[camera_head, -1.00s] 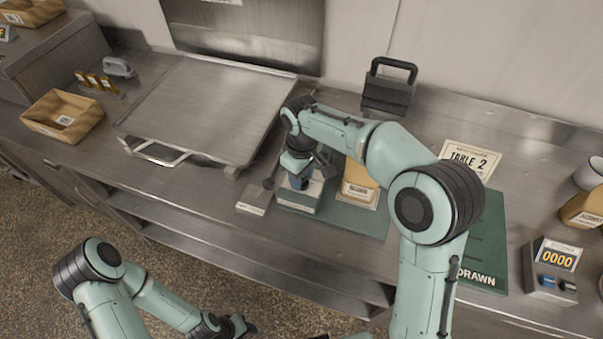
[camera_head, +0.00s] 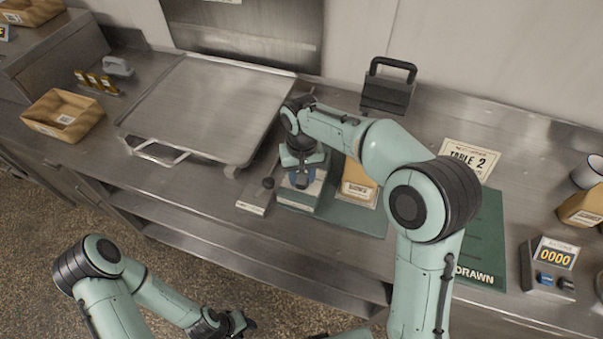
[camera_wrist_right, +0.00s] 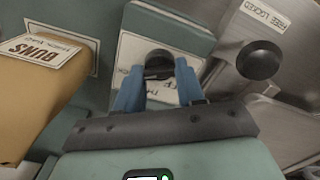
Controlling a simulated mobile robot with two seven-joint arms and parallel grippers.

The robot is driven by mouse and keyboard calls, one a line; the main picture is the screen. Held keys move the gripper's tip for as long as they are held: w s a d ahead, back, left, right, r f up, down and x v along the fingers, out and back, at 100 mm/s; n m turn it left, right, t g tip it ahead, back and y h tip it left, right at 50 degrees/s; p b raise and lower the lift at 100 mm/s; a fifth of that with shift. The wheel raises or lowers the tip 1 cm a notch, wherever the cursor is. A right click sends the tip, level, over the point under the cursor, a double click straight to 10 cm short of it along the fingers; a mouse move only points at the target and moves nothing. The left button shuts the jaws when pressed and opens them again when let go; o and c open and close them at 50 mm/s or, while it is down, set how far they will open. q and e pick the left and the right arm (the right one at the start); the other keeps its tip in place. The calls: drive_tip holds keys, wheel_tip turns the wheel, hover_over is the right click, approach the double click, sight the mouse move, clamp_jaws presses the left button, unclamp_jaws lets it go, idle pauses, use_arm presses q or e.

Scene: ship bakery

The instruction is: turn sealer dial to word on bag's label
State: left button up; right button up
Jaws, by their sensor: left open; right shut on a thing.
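The sealer (camera_head: 302,203) is a green box with a pale lettered top, standing on a green base on the counter. Its black dial (camera_wrist_right: 158,63) shows in the right wrist view. My right gripper (camera_head: 300,180) reaches down over the sealer, its blue fingers shut on the dial. Some lettering around the dial is hidden by the fingers. The brown bag (camera_wrist_right: 40,95) is beside the sealer; its label (camera_wrist_right: 45,48) appears to read BUNS in the right wrist view. The bag also shows in the head view (camera_head: 361,174). My left gripper (camera_head: 243,325) is open and empty, low in front of the counter.
A plate marked FREE and LOCKED (camera_wrist_right: 268,14) with a black knob (camera_wrist_right: 259,60) lies beside the sealer. A large metal tray (camera_head: 205,105) is to the left. A black weight-like block (camera_head: 388,92) stands behind.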

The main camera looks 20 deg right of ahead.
idle(0.5)
drive_tip(key=o, duration=1)
drive_tip(key=shift+o, duration=0.2)
use_arm(q)
drive_tip(key=shift+t, duration=0.3)
drive_tip(key=w+r+p, duration=0.2)
drive_tip(key=w, duration=0.1)
drive_tip(key=shift+r, duration=0.35)
use_arm(e)
wheel_tip(320, 180, up, 14)
drive_tip(key=shift+f, duration=0.25)
drive_tip(key=shift+f, duration=0.1)
